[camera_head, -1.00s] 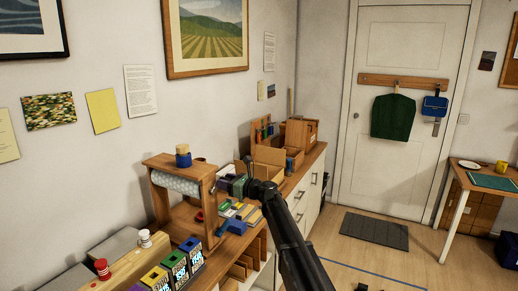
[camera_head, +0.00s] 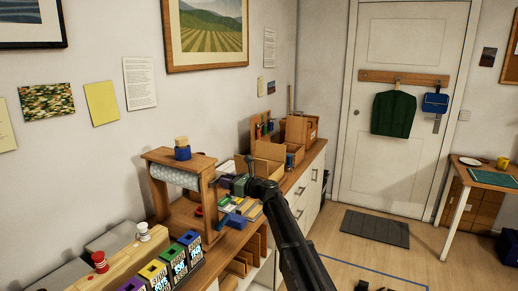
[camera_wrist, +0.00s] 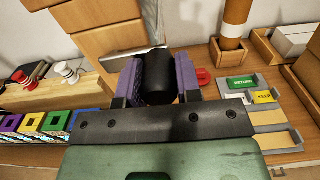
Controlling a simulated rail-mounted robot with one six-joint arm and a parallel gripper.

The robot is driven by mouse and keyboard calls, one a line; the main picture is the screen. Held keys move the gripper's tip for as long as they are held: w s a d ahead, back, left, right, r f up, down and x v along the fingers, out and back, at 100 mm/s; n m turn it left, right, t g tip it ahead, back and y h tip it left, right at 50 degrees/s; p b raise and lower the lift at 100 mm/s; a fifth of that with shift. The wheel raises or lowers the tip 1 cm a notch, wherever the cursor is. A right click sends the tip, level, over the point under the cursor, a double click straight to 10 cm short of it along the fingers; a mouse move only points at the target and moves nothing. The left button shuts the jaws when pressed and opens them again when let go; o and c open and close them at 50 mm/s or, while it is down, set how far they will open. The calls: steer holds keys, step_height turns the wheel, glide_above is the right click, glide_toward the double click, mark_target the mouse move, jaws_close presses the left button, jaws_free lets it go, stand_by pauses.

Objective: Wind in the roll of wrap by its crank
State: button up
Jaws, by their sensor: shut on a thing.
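The roll of wrap (camera_head: 174,177) is pale and patterned and hangs across a wooden stand (camera_head: 212,200) on the cabinet top. My gripper (camera_wrist: 158,80) is at the stand's right side, where the crank is. In the wrist view its two purple-padded fingers are shut on a black cylindrical crank handle (camera_wrist: 159,85). A grey metal crank arm (camera_wrist: 138,55) shows behind the handle, against the wooden side of the stand. In the head view my gripper (camera_head: 230,184) hides the handle.
Several coloured boxes (camera_head: 176,258) stand in front of the stand, with red and white spools (camera_head: 100,262) to their left. Labelled trays (camera_wrist: 262,110) lie right of the stand. Wooden boxes (camera_head: 268,158) stand farther back. The floor right of the cabinet is mostly clear.

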steer(key=shift+s+f+b, duration=0.1)
steer(key=shift+f+b, duration=0.8)
steer(key=shift+r, duration=0.15)
steer(key=shift+s+a+f+b, duration=0.1)
steer(key=shift+s+f+b, duration=0.05)
steer(key=shift+f+b, duration=0.25)
steer(key=shift+s+a+f+b, duration=0.1)
steer(key=shift+f+b, duration=0.15)
steer(key=shift+f, duration=0.15)
steer(key=shift+o, duration=1.2)
steer(key=shift+s+a+f+b, duration=0.3)
steer(key=shift+s+f+b, duration=0.25)
steer(key=shift+f, duration=0.05)
steer(key=shift+o, duration=0.4)
steer(key=shift+s+a+r, duration=0.1)
steer(key=shift+s, duration=0.05)
steer(key=shift+c, duration=1)
steer(key=shift+s+a+f+b, duration=0.3)
steer(key=shift+s+f, duration=0.1)
steer(key=shift+s, duration=0.15)
steer(key=shift+c, duration=0.6)
steer(key=shift+s+a+r, duration=0.1)
steer(key=shift+r, duration=0.05)
steer(key=shift+s, duration=0.2)
